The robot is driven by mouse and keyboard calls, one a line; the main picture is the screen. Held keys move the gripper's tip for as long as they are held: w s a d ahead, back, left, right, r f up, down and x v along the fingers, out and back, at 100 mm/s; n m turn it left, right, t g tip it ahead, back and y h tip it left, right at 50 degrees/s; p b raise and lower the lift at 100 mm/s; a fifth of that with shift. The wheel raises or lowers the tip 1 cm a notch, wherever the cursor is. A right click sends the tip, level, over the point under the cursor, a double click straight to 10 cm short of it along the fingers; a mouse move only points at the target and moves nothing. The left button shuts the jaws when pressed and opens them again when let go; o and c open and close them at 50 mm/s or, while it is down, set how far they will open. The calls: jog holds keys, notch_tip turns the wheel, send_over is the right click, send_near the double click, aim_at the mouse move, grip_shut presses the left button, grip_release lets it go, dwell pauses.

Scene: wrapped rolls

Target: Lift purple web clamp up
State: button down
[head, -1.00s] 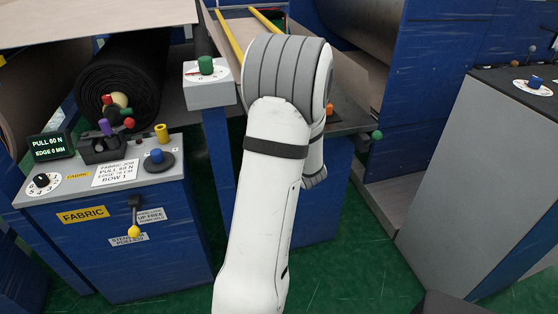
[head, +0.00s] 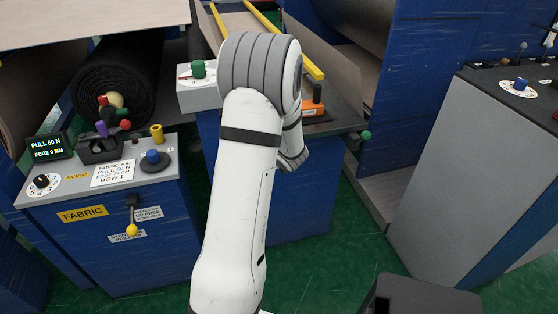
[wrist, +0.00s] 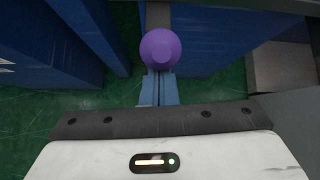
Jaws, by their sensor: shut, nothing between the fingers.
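In the wrist view a round purple knob (wrist: 160,48) on a dark grey bar lies just beyond my fingertips; it looks like the web clamp's handle. My gripper (wrist: 160,75) is shut, its blue-grey fingers together and pointing at the near side of the knob. Whether the tips touch it I cannot tell. In the head view my arm hides the gripper and this knob. A separate purple lever (head: 102,129) shows on the fabric console at the left.
The fabric console (head: 70,190) with several coloured knobs stands left. A green knob (head: 198,69) sits on a grey box beside my arm. An orange block (head: 313,108) lies behind my arm. A grey cabinet (head: 450,160) stands right. Green floor (head: 330,250) is open between.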

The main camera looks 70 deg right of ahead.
jog(key=shift+d+r, duration=0.25)
notch_tip(320, 180, down, 5)
jog(key=s+a+b, duration=0.1)
jog(key=b, duration=0.5)
jog(key=p+v, duration=0.2)
jog(key=v, duration=0.9)
jog(key=shift+p, duration=0.3)
jog(key=shift+s, duration=0.1)
